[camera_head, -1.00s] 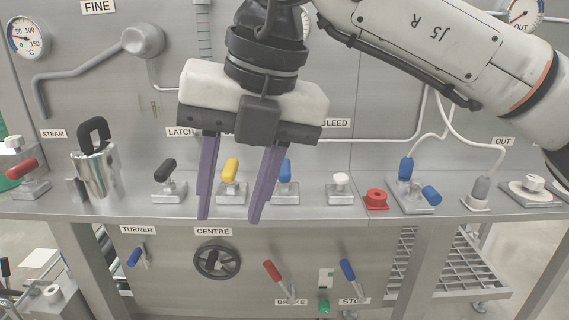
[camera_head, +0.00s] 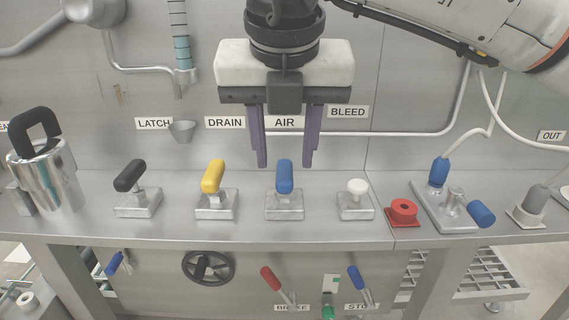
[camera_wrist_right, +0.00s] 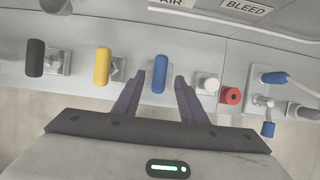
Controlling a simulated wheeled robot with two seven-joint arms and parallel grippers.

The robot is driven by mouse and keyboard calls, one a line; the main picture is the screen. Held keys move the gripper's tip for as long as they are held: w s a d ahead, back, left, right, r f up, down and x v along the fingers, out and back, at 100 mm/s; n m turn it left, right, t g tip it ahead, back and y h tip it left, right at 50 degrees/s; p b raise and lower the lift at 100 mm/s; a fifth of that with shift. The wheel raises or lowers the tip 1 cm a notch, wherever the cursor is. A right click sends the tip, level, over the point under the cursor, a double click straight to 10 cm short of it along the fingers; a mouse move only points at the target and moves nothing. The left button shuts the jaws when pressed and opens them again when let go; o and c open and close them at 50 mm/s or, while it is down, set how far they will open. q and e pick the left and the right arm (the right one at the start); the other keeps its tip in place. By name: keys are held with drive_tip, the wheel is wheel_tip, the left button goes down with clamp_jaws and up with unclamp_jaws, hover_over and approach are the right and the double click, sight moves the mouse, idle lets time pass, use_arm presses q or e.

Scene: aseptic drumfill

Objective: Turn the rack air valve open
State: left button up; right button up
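The air valve (camera_head: 284,190) has an upright blue handle on a square metal base, below the AIR label (camera_head: 285,122). In the right wrist view the blue handle (camera_wrist_right: 160,74) shows between the spread fingertips (camera_wrist_right: 160,78), with a gap on both sides; I see no contact. My left gripper is not in view.
The yellow drain valve (camera_head: 213,178) and black latch valve (camera_head: 130,176) stand to the left. A metal canister (camera_head: 46,177) is at the far left of the shelf.

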drive_tip(key=shift+x, duration=1.45)
clamp_jaws()
